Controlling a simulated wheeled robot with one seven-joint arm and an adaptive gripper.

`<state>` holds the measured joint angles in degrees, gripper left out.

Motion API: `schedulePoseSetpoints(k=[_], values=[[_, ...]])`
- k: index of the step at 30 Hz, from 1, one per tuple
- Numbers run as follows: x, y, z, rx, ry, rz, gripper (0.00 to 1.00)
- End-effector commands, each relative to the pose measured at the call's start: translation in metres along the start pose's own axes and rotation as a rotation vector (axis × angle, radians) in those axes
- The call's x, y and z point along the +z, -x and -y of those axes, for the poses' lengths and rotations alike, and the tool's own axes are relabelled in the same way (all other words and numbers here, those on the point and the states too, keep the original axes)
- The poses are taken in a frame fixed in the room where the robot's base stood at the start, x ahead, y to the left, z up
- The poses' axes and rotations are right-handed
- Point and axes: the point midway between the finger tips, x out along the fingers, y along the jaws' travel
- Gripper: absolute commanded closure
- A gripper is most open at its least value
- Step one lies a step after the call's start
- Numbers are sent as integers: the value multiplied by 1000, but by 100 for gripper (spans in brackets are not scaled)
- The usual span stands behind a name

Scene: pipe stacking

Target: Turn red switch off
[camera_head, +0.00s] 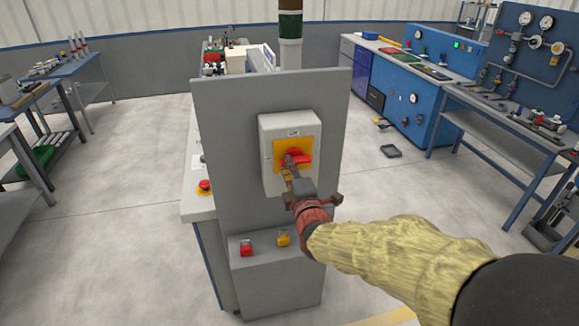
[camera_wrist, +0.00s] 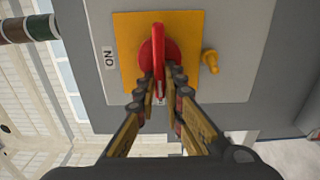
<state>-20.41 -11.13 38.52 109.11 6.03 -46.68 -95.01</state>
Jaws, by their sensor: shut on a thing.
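The red switch (camera_head: 301,157) is a red rotary handle on a yellow plate (camera_head: 279,170), set in a light grey box on an upright grey panel. In the wrist view the red switch (camera_wrist: 158,50) runs along the picture's vertical, with its lower end between my fingers. An "ON" label (camera_wrist: 109,56) sits left of the yellow plate there. My gripper (camera_head: 289,163) reaches the switch from the lower right. It also shows in the wrist view (camera_wrist: 159,84), its fingers shut on the handle. The fingers hide part of the handle.
A red button (camera_head: 246,248) and a yellow one (camera_head: 283,239) sit on a ledge below the box. A red knob (camera_head: 204,186) is on the console at left. A small yellow peg (camera_wrist: 211,59) sticks out beside the plate. Workbenches stand left and right, with open floor between.

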Motion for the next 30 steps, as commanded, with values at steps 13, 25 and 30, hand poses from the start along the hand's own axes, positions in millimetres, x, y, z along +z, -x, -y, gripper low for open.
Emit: schedulePoseSetpoints(k=[13, 25, 30], values=[[0, 0, 1, -1, 1, -1, 75], [0, 2, 0, 0, 0, 0, 72], [0, 19, 0, 0, 0, -1, 72]])
